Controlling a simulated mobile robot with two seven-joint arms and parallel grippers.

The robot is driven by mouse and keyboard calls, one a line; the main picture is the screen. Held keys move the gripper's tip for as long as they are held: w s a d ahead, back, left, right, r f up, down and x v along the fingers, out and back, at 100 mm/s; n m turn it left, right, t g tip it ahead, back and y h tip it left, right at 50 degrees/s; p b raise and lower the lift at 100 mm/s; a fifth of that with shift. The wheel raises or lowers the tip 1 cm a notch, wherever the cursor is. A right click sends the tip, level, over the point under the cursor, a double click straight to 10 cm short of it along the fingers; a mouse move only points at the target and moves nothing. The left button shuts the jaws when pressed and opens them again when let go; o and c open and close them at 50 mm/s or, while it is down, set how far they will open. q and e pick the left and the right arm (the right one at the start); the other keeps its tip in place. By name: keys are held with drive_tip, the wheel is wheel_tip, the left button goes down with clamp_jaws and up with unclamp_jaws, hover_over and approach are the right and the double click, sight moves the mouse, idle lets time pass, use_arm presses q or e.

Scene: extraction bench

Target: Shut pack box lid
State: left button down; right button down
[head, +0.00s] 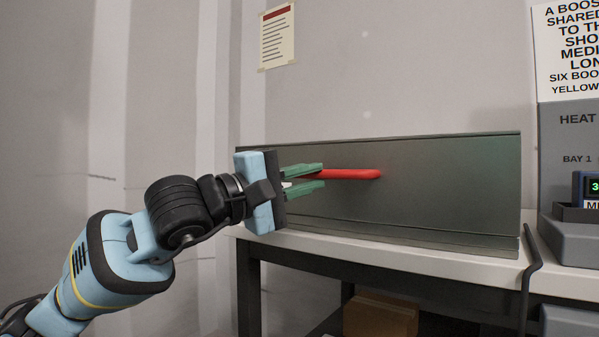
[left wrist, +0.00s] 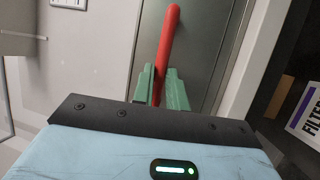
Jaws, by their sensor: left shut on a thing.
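A long dark grey-green metal box (head: 445,190) stands on the bench; it is likely the pack box. Its broad flat front panel faces me and carries a red bar handle (head: 355,174). Which part is the lid, I cannot tell for sure. My left gripper (head: 322,178) reaches in from the left and is shut on the left part of the red handle with its green fingers. The left wrist view shows the red handle (left wrist: 169,38) standing up between the green fingers (left wrist: 163,88), with the grey panel (left wrist: 205,25) behind. The box's inside is hidden. My right gripper is not in view.
The box stands on a white bench top (head: 400,252) with dark legs. A cardboard box (head: 381,316) sits under the bench. At the right are a grey heat unit (head: 565,130) and a dark rail at the bench end. A notice (head: 277,37) hangs on the wall.

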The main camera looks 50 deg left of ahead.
use_arm(q)
drive_tip(key=shift+w+d+f+g, duration=0.1)
drive_tip(key=shift+w+f+g, duration=0.05)
drive_tip(key=shift+f, duration=0.35)
drive_tip(key=shift+w+d+f+g, duration=0.1)
drive_tip(key=shift+f+g, duration=0.05)
drive_tip(key=shift+f, duration=0.3)
drive_tip(key=c, duration=1.8)
unclamp_jaws()
drive_tip(key=o, duration=0.4)
drive_tip(key=shift+a, duration=0.25)
drive_tip(key=shift+r, duration=0.15)
drive_tip(key=s+f, duration=0.1)
drive_tip(key=s, duration=0.7)
drive_tip(key=shift+a, duration=0.35)
